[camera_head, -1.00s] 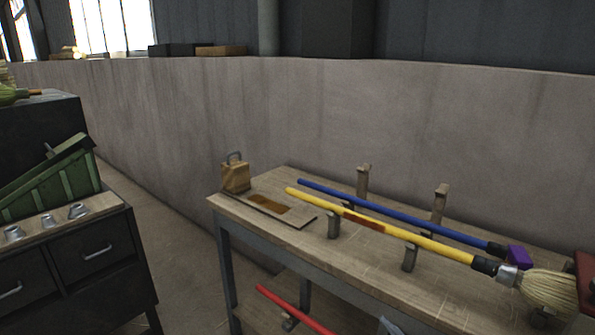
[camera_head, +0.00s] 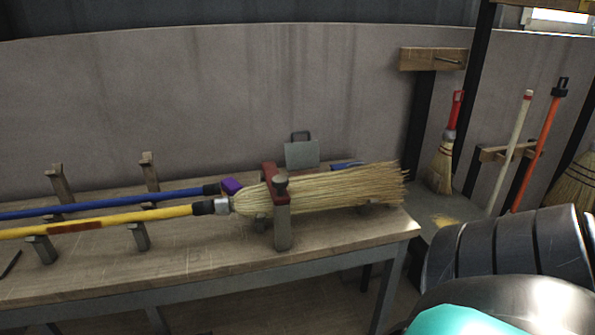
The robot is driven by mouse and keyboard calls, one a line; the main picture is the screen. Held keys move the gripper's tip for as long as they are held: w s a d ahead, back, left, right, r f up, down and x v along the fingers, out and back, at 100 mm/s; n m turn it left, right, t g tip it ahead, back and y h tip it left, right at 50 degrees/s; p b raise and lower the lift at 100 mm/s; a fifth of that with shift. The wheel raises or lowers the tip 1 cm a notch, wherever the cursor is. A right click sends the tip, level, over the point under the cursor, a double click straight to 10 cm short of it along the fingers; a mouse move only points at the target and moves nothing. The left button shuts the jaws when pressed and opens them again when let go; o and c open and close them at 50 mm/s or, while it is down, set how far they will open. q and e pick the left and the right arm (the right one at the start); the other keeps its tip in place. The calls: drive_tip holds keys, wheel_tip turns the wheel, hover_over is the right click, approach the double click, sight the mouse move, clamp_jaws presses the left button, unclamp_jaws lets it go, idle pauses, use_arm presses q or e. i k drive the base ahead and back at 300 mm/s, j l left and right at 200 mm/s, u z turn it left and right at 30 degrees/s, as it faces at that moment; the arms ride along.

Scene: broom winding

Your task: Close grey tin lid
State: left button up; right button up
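A small grey upright plate with a dark handle loop on top (camera_head: 302,154) stands on the workbench, behind the broom head. It looks like the raised lid of the grey tin, but the tin's body is hidden behind the bristles, so I cannot be sure. Neither of my grippers is in view. Only a dark ribbed part and a teal part of my own body show at the lower right.
On the workbench (camera_head: 345,240), a yellow-handled broom (camera_head: 330,188) lies in holders, its head by a red clamp (camera_head: 280,200). A blue handle (camera_head: 120,202) lies behind it. Several brooms and handles stand at the right, including an orange handle (camera_head: 535,150).

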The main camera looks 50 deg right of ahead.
sight(305, 154)
drive_tip(key=j+z, duration=0.1)
drive_tip(key=z, duration=1.2)
